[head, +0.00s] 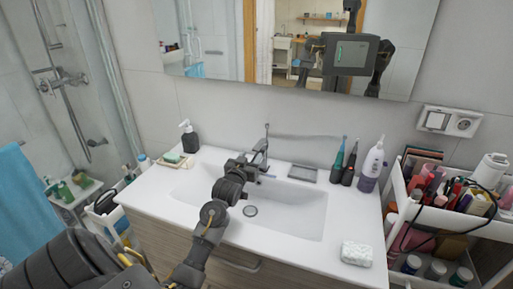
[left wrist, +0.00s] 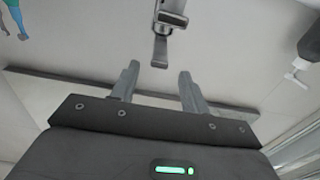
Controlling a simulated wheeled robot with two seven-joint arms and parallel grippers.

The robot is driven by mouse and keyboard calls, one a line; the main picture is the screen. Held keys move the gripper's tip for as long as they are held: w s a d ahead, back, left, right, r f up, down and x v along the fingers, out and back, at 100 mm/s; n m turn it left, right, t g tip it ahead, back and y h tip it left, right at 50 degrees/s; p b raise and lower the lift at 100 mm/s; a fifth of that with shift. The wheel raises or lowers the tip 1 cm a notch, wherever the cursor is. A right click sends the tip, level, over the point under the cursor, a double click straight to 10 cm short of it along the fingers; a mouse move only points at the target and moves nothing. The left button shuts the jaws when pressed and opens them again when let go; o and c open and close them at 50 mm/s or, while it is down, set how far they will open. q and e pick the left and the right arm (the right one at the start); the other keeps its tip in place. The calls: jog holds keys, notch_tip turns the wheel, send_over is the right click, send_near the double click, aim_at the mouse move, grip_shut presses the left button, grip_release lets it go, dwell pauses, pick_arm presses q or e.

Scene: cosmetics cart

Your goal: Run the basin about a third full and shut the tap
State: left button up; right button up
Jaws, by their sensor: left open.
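The white basin (head: 290,212) is set in a white counter, with a round drain (head: 250,211) showing in its floor. I cannot make out any water in it. The chrome tap (head: 261,152) stands at the basin's back edge with a thin upright lever; I see no stream from its spout. My left gripper (head: 245,163) is beside the tap on its left, partly hidden by its own wrist. In the left wrist view, the open fingers (left wrist: 159,72) are empty, and the tap (left wrist: 161,48) shows just beyond the gap between them, apart from both.
A dark soap dispenser (head: 190,138) and a soap dish (head: 172,160) stand left of the tap. Two toothbrushes (head: 343,165) and a white-purple bottle (head: 371,166) stand right. A folded cloth (head: 357,253) lies front right. A loaded cosmetics cart (head: 450,205) is at the right.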

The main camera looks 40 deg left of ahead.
aim_at(256, 148)
pick_arm(q)
jog(key=p+x, duration=0.1)
jog(key=x, duration=0.3)
jog(key=shift+w+a, duration=0.1)
jog(key=shift+w, duration=0.2)
jog(key=shift+w+a, duration=0.2)
jog(key=shift+w, duration=0.45)
pick_arm(e)
jog(key=shift+w+d+r, duration=0.15)
jog(key=shift+w+r, duration=0.6)
jog(key=shift+r, duration=0.05)
pick_arm(q)
grip_shut()
